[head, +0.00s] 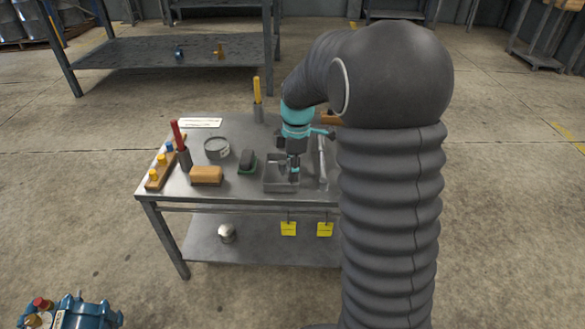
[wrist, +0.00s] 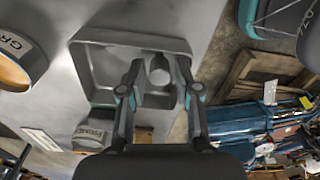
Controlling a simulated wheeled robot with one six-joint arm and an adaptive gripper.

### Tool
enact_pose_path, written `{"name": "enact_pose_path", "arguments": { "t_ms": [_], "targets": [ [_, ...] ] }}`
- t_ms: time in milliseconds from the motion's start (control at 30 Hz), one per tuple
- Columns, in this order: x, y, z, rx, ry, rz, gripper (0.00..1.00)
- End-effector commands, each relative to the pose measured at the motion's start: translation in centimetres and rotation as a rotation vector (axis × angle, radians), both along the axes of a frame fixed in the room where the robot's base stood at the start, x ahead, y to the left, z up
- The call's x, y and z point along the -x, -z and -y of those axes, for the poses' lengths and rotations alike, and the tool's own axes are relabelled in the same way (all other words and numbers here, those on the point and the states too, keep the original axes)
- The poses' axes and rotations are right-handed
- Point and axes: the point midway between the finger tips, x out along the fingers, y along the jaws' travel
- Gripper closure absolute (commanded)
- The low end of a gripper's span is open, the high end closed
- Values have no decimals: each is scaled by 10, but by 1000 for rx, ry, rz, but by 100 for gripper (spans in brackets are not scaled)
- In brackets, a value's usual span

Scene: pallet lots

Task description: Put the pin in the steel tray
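The steel tray (head: 281,187) is a small grey rectangular tray at the front right of the steel workbench. It fills the upper middle of the wrist view (wrist: 95,68). My gripper (head: 294,178) points down over the tray, with its fingertips low at or inside it. In the wrist view my gripper (wrist: 158,66) has its two fingers spread apart. A grey round-ended piece, which looks like the pin (wrist: 159,74), shows between them within the tray's outline. A gap shows on each side of it. Whether it rests on the tray floor I cannot tell.
On the bench (head: 225,185) stand a round tin (head: 216,148), a tan block (head: 206,175), a dark green block (head: 247,161), a wooden rack (head: 160,170) and a red-handled tool (head: 180,145). A yellow-handled tool (head: 257,100) stands at the back. Yellow tags (head: 288,228) hang below the front edge.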

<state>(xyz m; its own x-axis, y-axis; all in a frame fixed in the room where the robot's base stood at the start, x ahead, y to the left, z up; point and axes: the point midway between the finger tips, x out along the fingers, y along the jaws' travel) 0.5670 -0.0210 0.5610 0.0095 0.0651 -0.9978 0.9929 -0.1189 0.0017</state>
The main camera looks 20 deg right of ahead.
Motion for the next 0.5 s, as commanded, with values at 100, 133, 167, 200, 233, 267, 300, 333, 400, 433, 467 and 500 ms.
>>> {"name": "enact_pose_path", "arguments": {
  "t_ms": [100, 133, 167, 200, 233, 267, 300, 333, 400, 433, 467, 500],
  "targets": [
    [-1, -10, 1, 0, 0, 4, 68],
    [-1, -15, 1, 0, 0, 4, 68],
    [-1, -19, 1, 0, 0, 4, 68],
    [-1, -26, 2, 1, 0, 5, 68],
    [-1, -32, 2, 1, 0, 5, 68],
    [0, -38, 2, 1, 0, 5, 68],
    [-1, -47, 3, 1, 0, 6, 68],
    [-1, -53, 3, 1, 0, 6, 68],
    [0, -67, 4, 1, 0, 5, 68],
    [0, -73, 5, 1, 0, 5, 68],
    [0, -78, 5, 0, 0, 4, 68],
    [0, -86, 6, 1, 0, 5, 68]
  ]
}}
